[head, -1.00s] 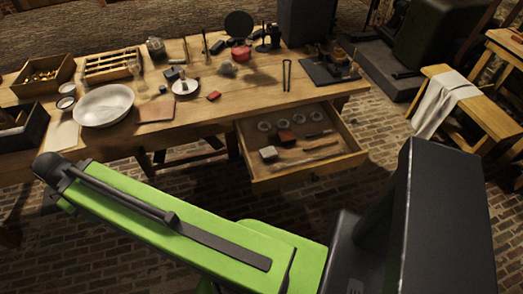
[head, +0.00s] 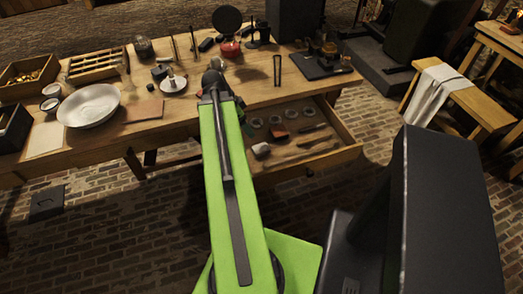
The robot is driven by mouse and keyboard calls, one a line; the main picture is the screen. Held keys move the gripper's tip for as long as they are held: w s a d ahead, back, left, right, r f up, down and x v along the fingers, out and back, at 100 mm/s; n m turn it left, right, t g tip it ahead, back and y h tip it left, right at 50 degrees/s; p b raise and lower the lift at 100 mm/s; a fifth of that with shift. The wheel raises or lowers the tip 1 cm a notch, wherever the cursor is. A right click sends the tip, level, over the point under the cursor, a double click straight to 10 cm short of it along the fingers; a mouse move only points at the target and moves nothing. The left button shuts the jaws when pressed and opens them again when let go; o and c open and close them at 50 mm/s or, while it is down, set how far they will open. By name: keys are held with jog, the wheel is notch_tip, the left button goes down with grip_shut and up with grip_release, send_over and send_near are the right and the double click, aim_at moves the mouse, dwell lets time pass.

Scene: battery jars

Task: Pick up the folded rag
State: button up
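My green arm reaches up the middle of the head view, and its dark end, with my gripper (head: 214,80), is over the workbench. The fingers cannot be made out, so I cannot tell whether they are open or shut. No cloth is clearly a folded rag. A flat brown, cloth-like square (head: 145,110) lies on the bench to the left of my gripper, beside the white basin. A pale cloth (head: 436,90) hangs draped over a wooden stool at the right, far from my gripper. Part of the bench top behind the arm's end is hidden.
The workbench (head: 100,143) carries a white basin (head: 88,105), a candle holder (head: 173,84), wooden boxes at the left and a dark board with a small device (head: 325,64). An open drawer (head: 347,155) juts out front, right of my arm, holding rings and tools.

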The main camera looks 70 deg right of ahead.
jog(key=b, duration=1.1)
send_over(260, 148)
jog(key=w+a, duration=0.1)
jog(key=f, duration=1.1)
jog(key=shift+w+a+f, duration=0.2)
jog(key=shift+f, duration=0.05)
jog(key=shift+r, duration=0.1)
jog(key=b+x, duration=0.5)
jog(key=shift+w+a, duration=0.15)
jog(key=shift+a, duration=0.15)
jog(key=shift+d+f, duration=0.1)
jog(key=shift+f, duration=0.25)
jog(key=shift+r, duration=0.2)
jog(key=c, duration=1.4)
notch_tip(260, 148, up, 10)
jog(key=p, duration=1)
jog(key=shift+c, duration=0.2)
